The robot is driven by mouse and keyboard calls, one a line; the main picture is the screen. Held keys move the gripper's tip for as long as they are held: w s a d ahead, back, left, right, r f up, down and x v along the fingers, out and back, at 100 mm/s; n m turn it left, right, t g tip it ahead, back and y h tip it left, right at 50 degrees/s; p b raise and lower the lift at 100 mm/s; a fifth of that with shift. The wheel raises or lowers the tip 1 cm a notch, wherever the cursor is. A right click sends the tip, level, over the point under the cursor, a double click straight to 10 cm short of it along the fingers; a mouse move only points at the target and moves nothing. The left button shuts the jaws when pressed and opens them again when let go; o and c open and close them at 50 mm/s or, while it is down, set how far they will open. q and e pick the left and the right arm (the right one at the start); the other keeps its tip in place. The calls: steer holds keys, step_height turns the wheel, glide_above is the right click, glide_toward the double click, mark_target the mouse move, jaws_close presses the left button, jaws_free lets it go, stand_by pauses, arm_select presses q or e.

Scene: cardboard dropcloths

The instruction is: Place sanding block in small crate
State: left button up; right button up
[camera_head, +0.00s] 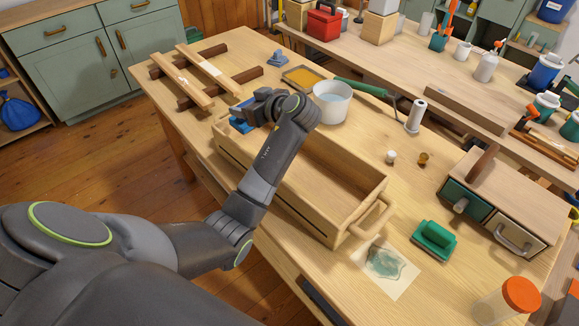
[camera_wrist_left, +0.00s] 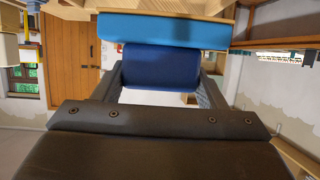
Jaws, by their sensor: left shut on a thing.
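The sanding block (camera_head: 237,126) is blue, and my left gripper (camera_head: 246,112) is shut on it. In the left wrist view, the sanding block's dark blue grip (camera_wrist_left: 160,68) sits between the two fingers, with a lighter blue slab (camera_wrist_left: 165,30) beyond it. The small crate (camera_head: 342,222) is a long, open wooden box with a handle at its near end. My left gripper and the block are at the crate's far left end; my arm crosses over the crate and hides part of it. I cannot tell whether the block touches the crate. My right gripper is not in view.
A white pot (camera_head: 332,103) stands behind the crate. A green block with a handle (camera_head: 434,240) and a stained sheet (camera_head: 388,267) lie right of the crate. A wooden rack (camera_head: 205,72) lies far left. A drawer box (camera_head: 500,205) and an orange-lidded jar (camera_head: 508,300) stand right.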

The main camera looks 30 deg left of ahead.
arm_select(q)
step_height(320, 180, down, 6)
steer(key=shift+a+r+p, duration=0.1)
steer(key=shift+r+p, duration=0.15)
steer(key=shift+p, duration=0.2)
step_height(320, 180, down, 4)
steer(key=shift+f, duration=0.2)
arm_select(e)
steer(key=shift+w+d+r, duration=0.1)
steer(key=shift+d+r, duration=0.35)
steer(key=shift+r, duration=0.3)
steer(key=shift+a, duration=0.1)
arm_select(q)
steer(key=shift+f, duration=0.15)
steer(key=shift+f+b, duration=0.45)
steer(key=shift+b, duration=0.05)
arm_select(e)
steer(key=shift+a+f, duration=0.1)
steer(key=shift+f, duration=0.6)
arm_select(q)
steer(key=shift+s, duration=0.1)
